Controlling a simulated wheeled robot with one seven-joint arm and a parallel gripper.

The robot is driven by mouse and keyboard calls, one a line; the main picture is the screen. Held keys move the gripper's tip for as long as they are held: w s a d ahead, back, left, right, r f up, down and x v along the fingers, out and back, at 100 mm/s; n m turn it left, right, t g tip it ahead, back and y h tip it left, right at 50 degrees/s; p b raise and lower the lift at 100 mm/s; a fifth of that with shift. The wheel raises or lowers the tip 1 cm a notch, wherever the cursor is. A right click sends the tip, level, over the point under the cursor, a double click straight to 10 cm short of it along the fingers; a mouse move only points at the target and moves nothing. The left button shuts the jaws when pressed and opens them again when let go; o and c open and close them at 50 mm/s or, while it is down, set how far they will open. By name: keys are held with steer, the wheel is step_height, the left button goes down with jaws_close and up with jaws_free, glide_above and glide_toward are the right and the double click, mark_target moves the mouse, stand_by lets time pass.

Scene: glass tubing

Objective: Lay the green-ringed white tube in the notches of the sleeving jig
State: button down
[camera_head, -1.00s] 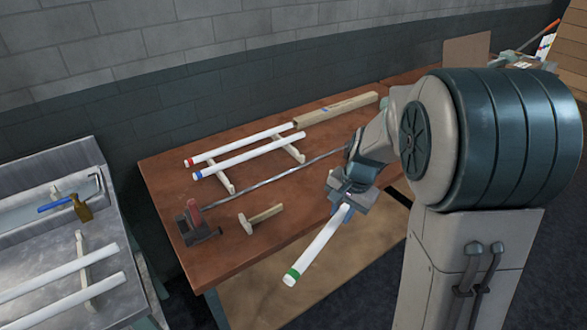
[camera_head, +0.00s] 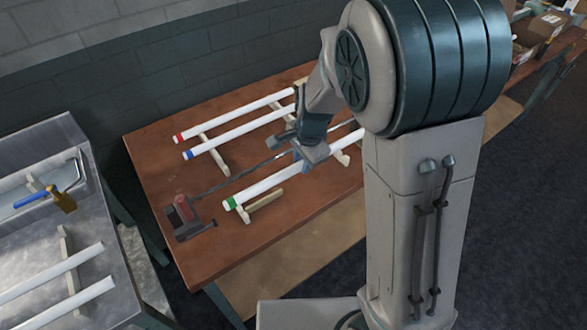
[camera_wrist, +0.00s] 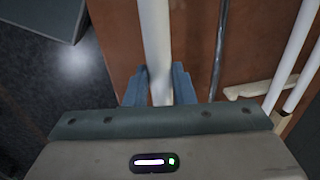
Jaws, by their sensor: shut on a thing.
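The green-ringed white tube (camera_head: 265,184) slants over the brown table, its green-ringed end at the lower left. My gripper (camera_head: 304,158) is shut on it toward its right part. In the wrist view the tube (camera_wrist: 155,35) runs between my two fingers (camera_wrist: 160,80). I take the pale supports by the tube to be the sleeving jig: one (camera_head: 243,214) shows below the ringed end, another (camera_head: 341,158) to the right of my gripper. The tube passes over or very near the left support. I cannot tell whether it sits in the notches.
Red-ringed (camera_head: 235,115) and blue-ringed (camera_head: 235,133) tubes lie on supports behind. A thin metal rod (camera_head: 240,176) runs from a red-and-dark clamp (camera_head: 183,211), between them and the held tube. A metal bench (camera_head: 35,240) with more tubes stands left.

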steer(key=shift+w+a+f, duration=0.2)
steer(key=shift+a+f, duration=0.1)
steer(key=shift+a, duration=0.2)
steer(key=shift+w+a+f, duration=0.15)
steer(key=shift+a+f, duration=0.1)
steer(key=shift+a, duration=0.25)
step_height(320, 180, down, 4)
steer(key=shift+a+f, duration=0.1)
steer(key=shift+f, duration=0.05)
steer(key=shift+f+b, duration=0.3)
steer(key=shift+f, duration=0.2)
steer(key=shift+f, duration=0.1)
